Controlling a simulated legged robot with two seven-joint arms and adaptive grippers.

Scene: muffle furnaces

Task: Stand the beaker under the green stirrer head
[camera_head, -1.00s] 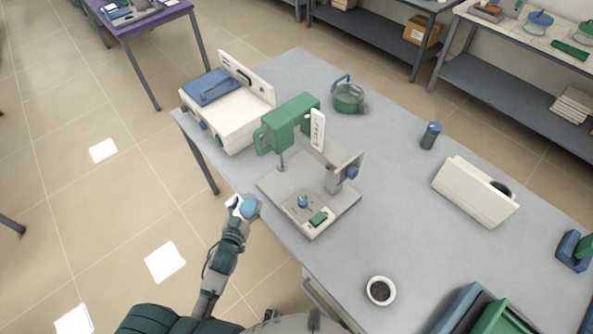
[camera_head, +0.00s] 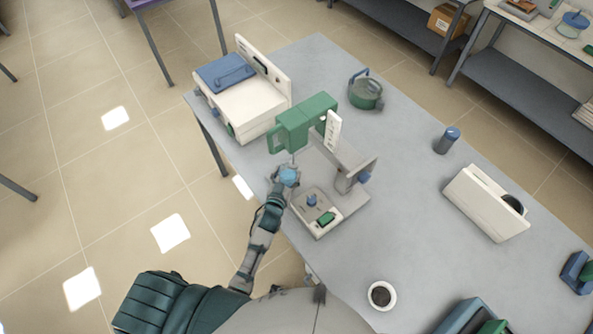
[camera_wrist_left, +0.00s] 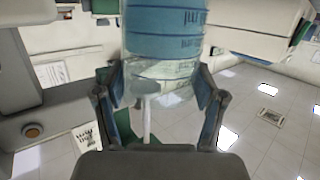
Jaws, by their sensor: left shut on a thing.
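The stirrer has a green head (camera_head: 304,124) on an upright above a grey base plate (camera_head: 345,200). The beaker (camera_head: 289,176) holds blue liquid and is seen from above at the plate's left edge, close below the head. My left gripper (camera_head: 281,186) is shut on it from the near side. In the left wrist view, the beaker (camera_wrist_left: 165,35) with dark markings fills the top centre, between the two fingers of the gripper (camera_wrist_left: 163,98). A pale rod shows in front of or through it. I cannot tell if the beaker touches the plate. My right gripper is out of view.
A white and blue device (camera_head: 235,105) stands behind left, a green kettle-like vessel (camera_head: 365,93) behind right. A white cup (camera_head: 381,295) is near the front.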

